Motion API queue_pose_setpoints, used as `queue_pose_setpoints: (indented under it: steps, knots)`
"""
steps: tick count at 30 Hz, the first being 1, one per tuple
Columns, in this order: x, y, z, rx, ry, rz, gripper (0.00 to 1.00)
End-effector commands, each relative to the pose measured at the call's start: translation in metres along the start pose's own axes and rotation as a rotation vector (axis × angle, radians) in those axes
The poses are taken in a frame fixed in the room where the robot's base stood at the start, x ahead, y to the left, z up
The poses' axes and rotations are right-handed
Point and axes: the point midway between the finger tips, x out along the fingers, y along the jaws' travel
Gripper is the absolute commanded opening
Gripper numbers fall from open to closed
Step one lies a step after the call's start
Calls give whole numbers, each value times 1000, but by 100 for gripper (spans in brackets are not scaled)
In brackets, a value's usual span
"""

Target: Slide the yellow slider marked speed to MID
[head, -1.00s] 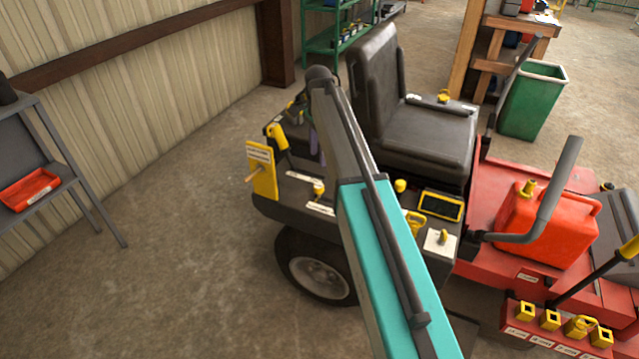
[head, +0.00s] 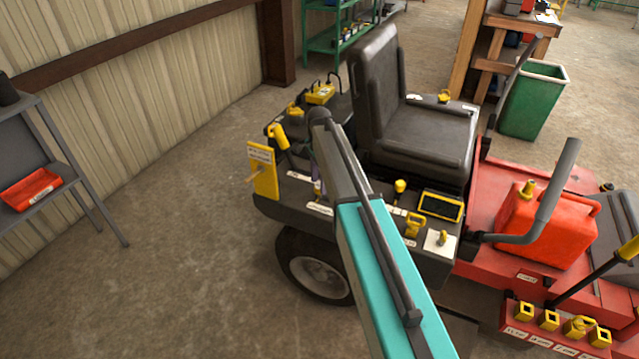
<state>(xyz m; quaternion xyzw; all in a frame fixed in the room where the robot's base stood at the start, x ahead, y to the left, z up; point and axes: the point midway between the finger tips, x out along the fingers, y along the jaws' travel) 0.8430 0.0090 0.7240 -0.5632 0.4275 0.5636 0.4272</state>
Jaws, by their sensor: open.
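The red and black vehicle's side console (head: 290,200) carries several yellow controls, and their small labels are too small to read. I cannot tell which one is the slider marked speed. A white label strip (head: 320,208) lies on the left part of the console, close to my arm. A yellow knob (head: 400,186) stands right of my arm, with white marks at its base. My gripper (head: 317,186) is mostly hidden behind my arm, low over the left part of the console by that label strip. It is open. Whether it touches a control is hidden.
A yellow plate with a lever (head: 263,172) stands at the console's left end. A yellow-framed screen (head: 440,206) and more yellow controls (head: 413,225) sit to the right. The black seat (head: 420,135) rises behind. A red fuel can (head: 550,225) stands further right.

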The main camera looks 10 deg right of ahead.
Motion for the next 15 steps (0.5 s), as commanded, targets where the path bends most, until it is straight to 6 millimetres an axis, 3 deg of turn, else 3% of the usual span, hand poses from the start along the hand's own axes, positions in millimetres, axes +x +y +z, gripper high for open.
queue_pose_setpoints:
  steps: [6, 15]
  knots:
    - [12, 0, -1, 1, 0, -1, 48]
    - [13, 0, -1, 1, 0, -1, 48]
